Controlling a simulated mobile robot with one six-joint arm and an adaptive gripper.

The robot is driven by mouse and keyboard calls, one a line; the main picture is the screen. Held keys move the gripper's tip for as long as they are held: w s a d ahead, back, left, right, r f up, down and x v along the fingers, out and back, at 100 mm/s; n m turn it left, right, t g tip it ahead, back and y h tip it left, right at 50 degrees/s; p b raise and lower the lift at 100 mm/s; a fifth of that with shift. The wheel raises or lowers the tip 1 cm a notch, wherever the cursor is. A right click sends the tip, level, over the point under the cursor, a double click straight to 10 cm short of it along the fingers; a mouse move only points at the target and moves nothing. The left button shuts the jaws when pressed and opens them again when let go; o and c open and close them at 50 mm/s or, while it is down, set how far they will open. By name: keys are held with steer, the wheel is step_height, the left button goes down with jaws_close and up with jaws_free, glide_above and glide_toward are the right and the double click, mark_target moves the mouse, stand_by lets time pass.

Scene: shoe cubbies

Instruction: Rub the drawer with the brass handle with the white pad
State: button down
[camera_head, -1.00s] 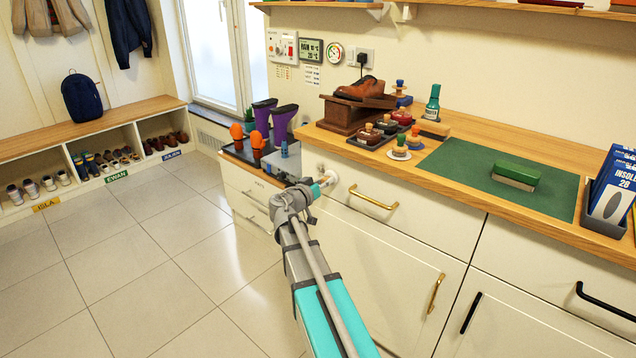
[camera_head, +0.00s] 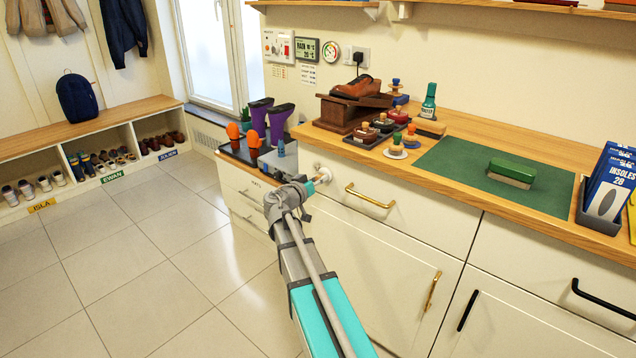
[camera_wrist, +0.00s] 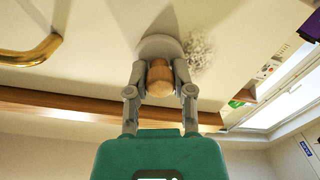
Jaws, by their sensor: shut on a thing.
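The drawer with the brass handle (camera_head: 425,217) is a cream front under the wooden worktop, and it looks shut. Its brass handle (camera_head: 370,196) also shows at the left of the wrist view (camera_wrist: 28,54). My gripper (camera_wrist: 158,80) is shut on the wooden knob (camera_wrist: 158,78) of the round white pad (camera_wrist: 158,46). The pad's face is against or very close to the drawer front, near its left end in the head view. A grey speckled patch (camera_wrist: 200,52) is on the front beside the pad. In the head view my gripper (camera_head: 310,186) partly hides the pad (camera_head: 323,174).
A green mat (camera_head: 465,165) with a green brush (camera_head: 512,171), and several polish items, stand on the worktop. A cupboard door with a vertical brass handle (camera_head: 432,291) is below the drawer. A lower unit (camera_head: 240,190) stands to the left. The tiled floor (camera_head: 130,260) is clear.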

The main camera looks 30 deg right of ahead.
mark_target(313, 167)
steer(key=shift+w+a, duration=0.2)
steer(key=shift+w, duration=0.4)
steer(key=shift+w+a, duration=0.2)
steer(key=shift+w, duration=0.35)
steer(key=shift+w+a, duration=0.3)
steer(key=shift+w, duration=0.55)
steer(key=shift+w+a, duration=0.25)
steer(key=shift+w, duration=0.55)
steer(key=shift+r, duration=0.1)
steer(key=shift+r+p, duration=0.15)
steer(key=shift+p, duration=0.15)
steer(key=shift+s, duration=0.1)
